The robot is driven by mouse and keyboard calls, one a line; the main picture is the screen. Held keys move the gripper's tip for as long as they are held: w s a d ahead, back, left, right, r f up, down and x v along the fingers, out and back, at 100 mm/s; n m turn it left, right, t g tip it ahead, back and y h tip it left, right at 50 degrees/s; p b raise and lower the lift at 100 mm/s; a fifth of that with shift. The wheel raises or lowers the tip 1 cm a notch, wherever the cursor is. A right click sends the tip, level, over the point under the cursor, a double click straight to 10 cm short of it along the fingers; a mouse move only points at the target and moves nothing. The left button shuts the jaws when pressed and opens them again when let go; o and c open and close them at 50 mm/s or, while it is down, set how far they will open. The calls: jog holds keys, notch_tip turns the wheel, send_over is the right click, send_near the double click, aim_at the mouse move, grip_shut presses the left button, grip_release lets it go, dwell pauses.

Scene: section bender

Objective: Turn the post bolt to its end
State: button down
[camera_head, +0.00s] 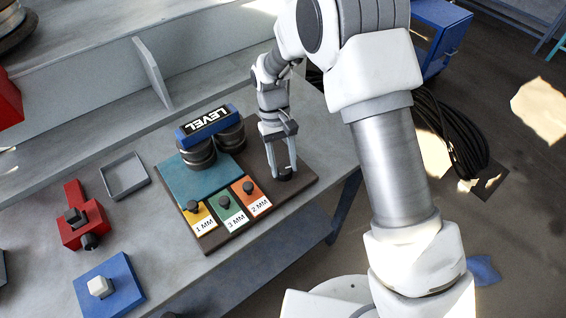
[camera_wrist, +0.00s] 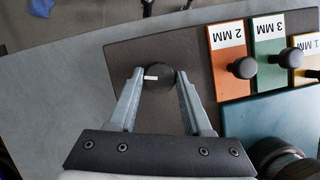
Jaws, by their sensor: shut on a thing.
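My gripper (camera_head: 281,168) points down at the right part of a dark brown board. Its two fingers are shut on a round black knob, which looks like the post bolt (camera_head: 285,175). In the wrist view the knob (camera_wrist: 158,80) sits between the fingertips (camera_wrist: 157,74), one on each side. A short white mark shows on its top, left of the middle, lying roughly level in that picture. The knob's lower part and any thread are hidden from above.
The dark board (camera_head: 240,237) also carries an orange 2 MM plate (camera_head: 257,203), a green 3 MM plate (camera_head: 238,215) and a yellow 1 MM plate, each with a black knob. A blue LEVEL bar (camera_head: 208,122) rests on dark rollers beside a teal plate (camera_head: 185,180).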

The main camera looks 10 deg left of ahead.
jog(key=shift+m, duration=0.4)
jog(key=shift+c, duration=1.6)
grip_release()
jog(key=shift+r, duration=0.1)
jog(key=v, duration=1.7)
jog(key=shift+w+d+p, duration=0.15)
jog(key=shift+d+p, duration=0.15)
jog(key=shift+p, duration=0.1)
jog(key=shift+r, duration=0.15)
